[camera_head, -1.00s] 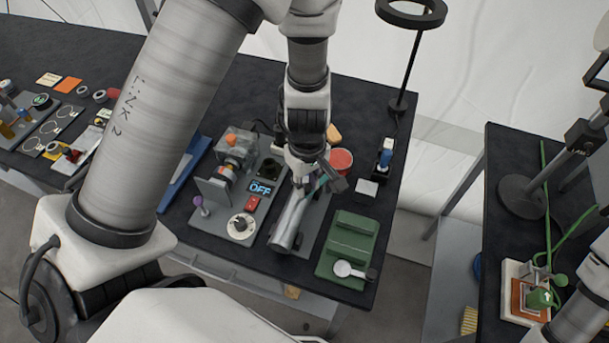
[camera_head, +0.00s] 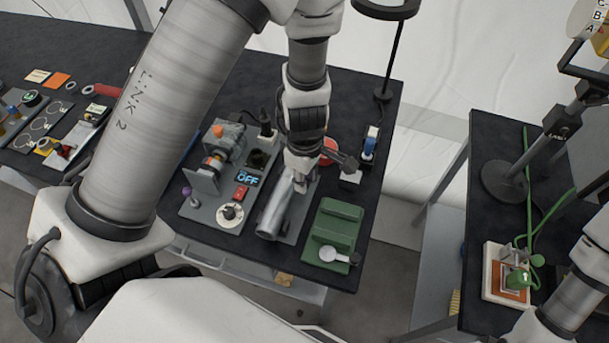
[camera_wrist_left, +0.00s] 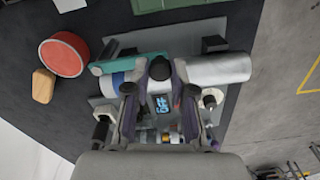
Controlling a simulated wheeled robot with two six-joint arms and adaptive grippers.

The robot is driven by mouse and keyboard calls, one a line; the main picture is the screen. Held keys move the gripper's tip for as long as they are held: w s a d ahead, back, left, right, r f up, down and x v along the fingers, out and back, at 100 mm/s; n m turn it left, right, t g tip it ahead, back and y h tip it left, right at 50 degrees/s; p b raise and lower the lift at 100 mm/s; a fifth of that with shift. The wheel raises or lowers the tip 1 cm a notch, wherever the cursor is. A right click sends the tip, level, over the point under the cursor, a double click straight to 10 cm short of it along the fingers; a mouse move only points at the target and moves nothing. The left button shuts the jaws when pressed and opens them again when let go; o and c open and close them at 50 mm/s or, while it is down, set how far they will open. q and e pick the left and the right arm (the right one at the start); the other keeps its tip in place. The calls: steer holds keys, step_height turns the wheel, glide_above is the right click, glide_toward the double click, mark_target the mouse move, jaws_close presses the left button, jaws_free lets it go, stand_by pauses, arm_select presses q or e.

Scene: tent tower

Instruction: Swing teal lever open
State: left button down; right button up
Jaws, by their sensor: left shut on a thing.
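The teal lever (camera_wrist_left: 128,64) shows in the left wrist view as a flat teal bar beside a silver cylinder (camera_wrist_left: 218,68). A dark round knob (camera_wrist_left: 160,68) sits at the bar's right end, between my left fingers. My left gripper (camera_wrist_left: 160,85) is shut on the lever at this knob; the exact contact is hard to make out. In the head view my left gripper (camera_head: 298,182) is at the back end of the silver cylinder (camera_head: 272,214), and the wrist hides most of the lever. My right gripper is not in view.
A panel with an OFF display (camera_head: 247,179) and red switch (camera_head: 241,192) stands left of the cylinder. A green block (camera_head: 338,226) stands to the right. A red round container (camera_wrist_left: 64,57) and a lamp stand (camera_head: 384,92) are behind. A second table (camera_head: 480,200) stands across a gap.

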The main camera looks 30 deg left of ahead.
arm_select(q)
steer(key=c, duration=1)
jaws_free()
steer(key=shift+r, duration=0.1)
step_height(320, 180, up, 12)
steer(key=shift+f, duration=0.1)
steer(key=shift+w, duration=0.1)
